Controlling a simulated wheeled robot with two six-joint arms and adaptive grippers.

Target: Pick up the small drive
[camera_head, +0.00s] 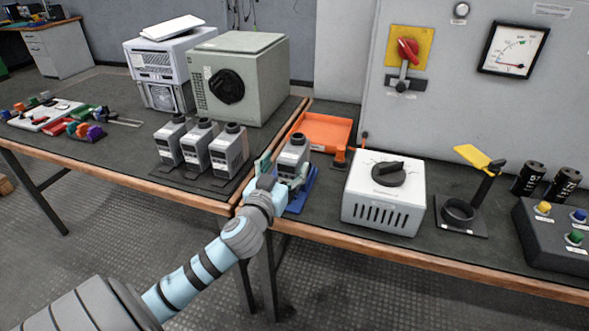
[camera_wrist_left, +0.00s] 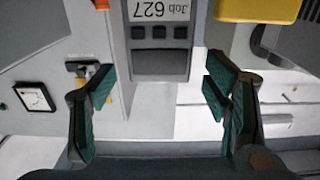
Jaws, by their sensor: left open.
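A small grey drive (camera_head: 293,150) with a dark top stands upright on a blue base (camera_head: 300,196) near the table's front edge in the head view. My left gripper (camera_head: 281,172) is at its near side with green-padded fingers apart. In the left wrist view the drive (camera_wrist_left: 158,62), with an upside-down "Job 627" display and dark buttons, lies ahead of and between the open fingers of the left gripper (camera_wrist_left: 161,90). No contact is visible there. Three similar grey drives (camera_head: 229,150) stand in a row on the left table. My right gripper is not in view.
An orange tray (camera_head: 322,130) lies behind the drive. A white box with a black knob (camera_head: 384,205) stands to its right, then a black holder with a yellow flag (camera_head: 474,155). A grey-green cabinet (camera_head: 255,70) stands behind the row of drives.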

